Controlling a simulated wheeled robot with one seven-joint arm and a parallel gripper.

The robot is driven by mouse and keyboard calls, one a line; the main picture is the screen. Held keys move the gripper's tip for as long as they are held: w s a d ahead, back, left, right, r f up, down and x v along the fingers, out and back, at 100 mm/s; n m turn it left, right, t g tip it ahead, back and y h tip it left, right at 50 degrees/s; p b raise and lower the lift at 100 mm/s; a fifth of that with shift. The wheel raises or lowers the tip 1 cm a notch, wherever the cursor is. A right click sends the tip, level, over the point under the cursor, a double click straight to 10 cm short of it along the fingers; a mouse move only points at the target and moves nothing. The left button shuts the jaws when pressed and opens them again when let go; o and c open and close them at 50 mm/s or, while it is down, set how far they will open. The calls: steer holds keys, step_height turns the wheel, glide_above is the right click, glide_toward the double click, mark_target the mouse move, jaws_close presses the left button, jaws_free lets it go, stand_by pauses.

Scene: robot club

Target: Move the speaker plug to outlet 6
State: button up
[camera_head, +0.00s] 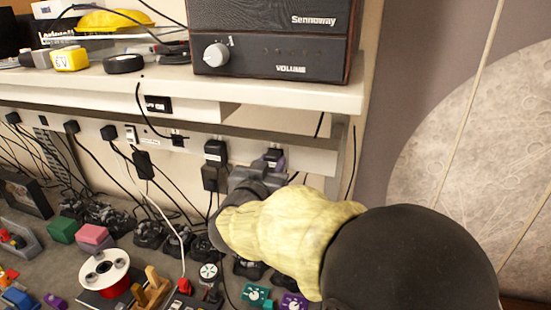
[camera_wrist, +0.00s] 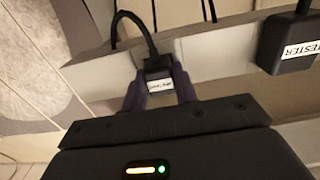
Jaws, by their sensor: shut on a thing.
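My gripper (camera_head: 272,168) is at the right end of the white power strip (camera_head: 240,152) under the shelf. Its purple fingers, clear in the wrist view (camera_wrist: 160,92), are shut on a black plug (camera_wrist: 157,72) with a small white label that is too blurred to read surely. The plug also shows in the head view (camera_head: 273,155), and its cord curves away in the wrist view. The plug is against or very near the strip; I cannot tell whether it is seated. Outlet numbers are not readable. The black Sennoway speaker (camera_head: 270,40) stands on the shelf above.
A black block plug labelled TESTER (camera_wrist: 290,42) sits beside the held plug. Several other plugs and hanging cords line the strip to the left, including a black plug (camera_head: 109,132). The shelf (camera_head: 290,92) overhangs the strip. The bench below is crowded, with a red spool (camera_head: 105,272).

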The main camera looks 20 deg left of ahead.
mark_target(271, 165)
steer(key=shift+s, duration=0.3)
steer(key=shift+s, duration=0.3)
steer(key=shift+s+d, duration=0.1)
steer(key=shift+s, duration=0.45)
stand_by(0.4)
steer(key=shift+s+d, duration=0.2)
steer(key=shift+s, duration=1.45)
steer(key=shift+o, duration=1.1)
steer(key=shift+c, duration=0.9)
